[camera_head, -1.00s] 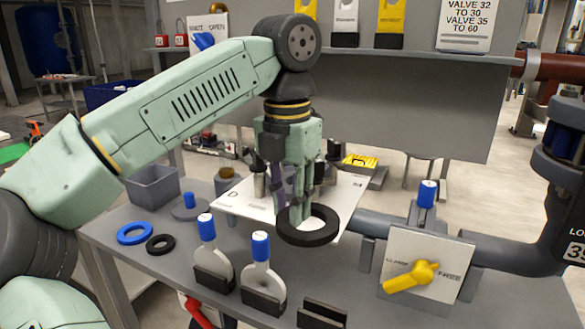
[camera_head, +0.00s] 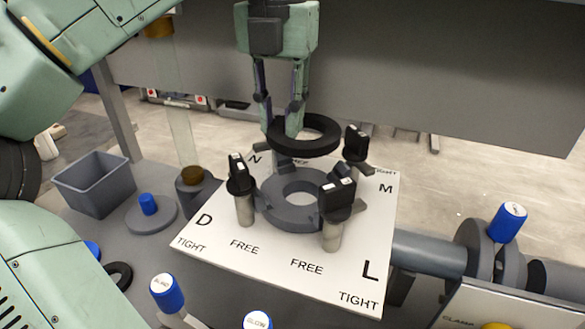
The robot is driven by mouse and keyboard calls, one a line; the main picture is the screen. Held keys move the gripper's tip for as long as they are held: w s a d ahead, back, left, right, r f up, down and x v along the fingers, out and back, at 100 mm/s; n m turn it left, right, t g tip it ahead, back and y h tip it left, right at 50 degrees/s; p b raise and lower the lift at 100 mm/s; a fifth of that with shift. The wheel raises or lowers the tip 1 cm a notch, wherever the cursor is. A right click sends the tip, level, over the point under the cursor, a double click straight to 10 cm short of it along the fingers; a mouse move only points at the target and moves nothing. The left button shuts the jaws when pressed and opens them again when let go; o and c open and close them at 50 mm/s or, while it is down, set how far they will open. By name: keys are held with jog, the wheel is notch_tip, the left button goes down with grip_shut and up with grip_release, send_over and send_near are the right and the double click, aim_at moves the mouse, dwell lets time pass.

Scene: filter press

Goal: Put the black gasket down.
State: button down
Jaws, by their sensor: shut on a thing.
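The black gasket (camera_head: 306,148) is a thick ring held roughly level at the tips of my gripper (camera_head: 282,122). My gripper is shut on the ring's left side, with the rest of the ring reaching out to the right. Below it in the picture is a grey round flange (camera_head: 288,214) with a central hole, on a white plate (camera_head: 215,218). The gasket appears raised above the flange and towards its far side, apart from it. Black-topped clamps stand around the flange: near left (camera_head: 240,177), near right (camera_head: 337,196) and far right (camera_head: 356,146).
A grey bin (camera_head: 97,184) and a grey disc with a blue knob (camera_head: 150,214) are on the left. A smaller black ring (camera_head: 119,275) and part of a blue ring (camera_head: 92,249) lie at lower left. A pipe (camera_head: 428,254) runs right from the plate.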

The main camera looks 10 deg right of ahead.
jog(key=shift+w+f, duration=0.25)
jog(key=shift+w, duration=0.05)
jog(key=b, duration=0.1)
send_over(282, 188)
notch_tip(282, 188, down, 5)
jog(key=shift+r, duration=0.1)
jog(key=shift+f, duration=2.3)
jog(key=shift+f, duration=0.15)
jog(key=c, duration=1.4)
grip_release()
jog(key=shift+o, duration=0.2)
